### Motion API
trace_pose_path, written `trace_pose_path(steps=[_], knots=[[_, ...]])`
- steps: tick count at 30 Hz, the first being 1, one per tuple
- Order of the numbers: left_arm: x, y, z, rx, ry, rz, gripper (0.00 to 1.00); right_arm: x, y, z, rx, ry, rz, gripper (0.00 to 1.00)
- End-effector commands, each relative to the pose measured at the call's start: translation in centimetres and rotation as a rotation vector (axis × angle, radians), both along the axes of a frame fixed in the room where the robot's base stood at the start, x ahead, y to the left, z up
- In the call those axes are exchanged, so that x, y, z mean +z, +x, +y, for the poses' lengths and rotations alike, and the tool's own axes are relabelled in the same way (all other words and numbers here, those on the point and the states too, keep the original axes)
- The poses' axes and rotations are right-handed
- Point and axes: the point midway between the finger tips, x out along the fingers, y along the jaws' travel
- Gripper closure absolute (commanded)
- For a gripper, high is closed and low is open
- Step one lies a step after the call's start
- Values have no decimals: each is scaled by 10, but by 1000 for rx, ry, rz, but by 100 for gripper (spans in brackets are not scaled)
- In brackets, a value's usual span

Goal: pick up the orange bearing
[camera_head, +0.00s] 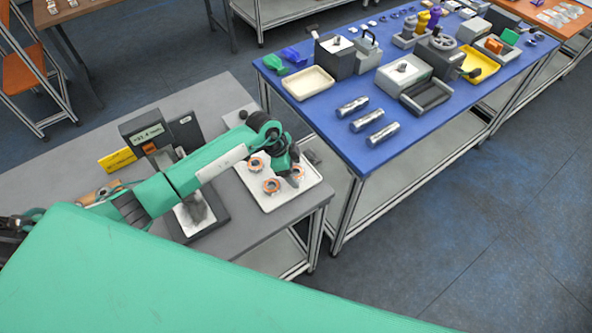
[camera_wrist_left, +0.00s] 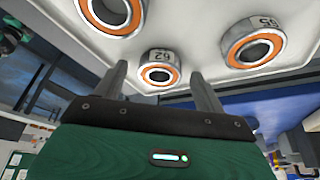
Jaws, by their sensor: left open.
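Three ring-shaped bearings with orange faces and metal rims lie on a white tray (camera_head: 272,205) on the grey table. In the head view one is at the back left (camera_head: 257,164), one nearer the front (camera_head: 271,186) and one at the right (camera_head: 299,173), partly behind my left gripper (camera_head: 292,180). In the left wrist view my left gripper (camera_wrist_left: 160,80) is open and empty. A middle bearing (camera_wrist_left: 160,75) shows between its fingertips, with others at the upper left (camera_wrist_left: 111,25) and upper right (camera_wrist_left: 252,50). My right gripper is not seen.
A device with a lit display (camera_head: 148,134) and a yellow sign (camera_head: 117,160) stand left on the grey table. A dark-framed pad (camera_head: 197,217) lies left of the tray. The blue table (camera_head: 400,150) at right holds metal cylinders (camera_head: 367,121), trays and boxes.

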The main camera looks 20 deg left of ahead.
Motion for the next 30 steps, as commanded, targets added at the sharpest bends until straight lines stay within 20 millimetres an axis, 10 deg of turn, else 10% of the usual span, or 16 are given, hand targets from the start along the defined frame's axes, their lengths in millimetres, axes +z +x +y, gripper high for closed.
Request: trace_pose_path(steps=[6,14,30], knots=[[-1,0,0,-1,0,0,30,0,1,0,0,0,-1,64],[-1,0,0,-1,0,0,81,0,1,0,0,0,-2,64],[25,1,0,-2,0,-5,81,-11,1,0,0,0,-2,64]])
